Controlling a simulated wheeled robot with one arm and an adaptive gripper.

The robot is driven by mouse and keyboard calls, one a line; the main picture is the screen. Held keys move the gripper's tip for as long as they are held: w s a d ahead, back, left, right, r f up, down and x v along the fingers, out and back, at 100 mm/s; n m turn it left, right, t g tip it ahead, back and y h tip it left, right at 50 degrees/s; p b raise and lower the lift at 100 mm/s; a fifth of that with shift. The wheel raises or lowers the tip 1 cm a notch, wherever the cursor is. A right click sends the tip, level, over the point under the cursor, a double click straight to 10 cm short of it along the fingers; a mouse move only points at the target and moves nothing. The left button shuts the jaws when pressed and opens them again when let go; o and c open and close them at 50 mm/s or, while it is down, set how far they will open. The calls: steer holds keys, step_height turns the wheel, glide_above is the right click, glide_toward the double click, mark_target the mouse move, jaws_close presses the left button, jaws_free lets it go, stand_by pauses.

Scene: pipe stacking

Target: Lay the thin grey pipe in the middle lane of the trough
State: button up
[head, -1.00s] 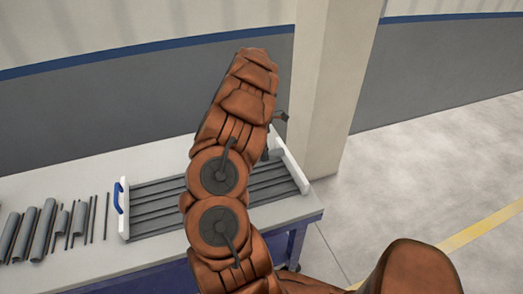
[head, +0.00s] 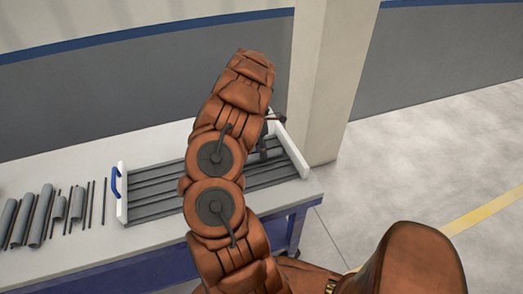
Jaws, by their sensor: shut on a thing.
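The trough (head: 153,191) lies on the table, with long grey lanes between white end boards and a blue handle at its left end. My arm crosses in front of its middle. My gripper (head: 264,147) shows only as a small dark part behind the arm, over the right part of the trough near the right end board. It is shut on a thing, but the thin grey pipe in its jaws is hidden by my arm. I cannot tell which lane it is over or whether it touches the trough.
Several grey pipes, thick and thin, lie side by side on the table (head: 75,258) left of the trough; one thin pipe (head: 104,203) is closest to it. A pale pillar (head: 328,80) stands just behind the table's right end. The floor at right is clear.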

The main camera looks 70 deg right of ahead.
steer(key=shift+f, duration=0.2)
steer(key=o, duration=1.1)
steer(key=shift+o, duration=0.2)
steer(key=v, duration=1.2)
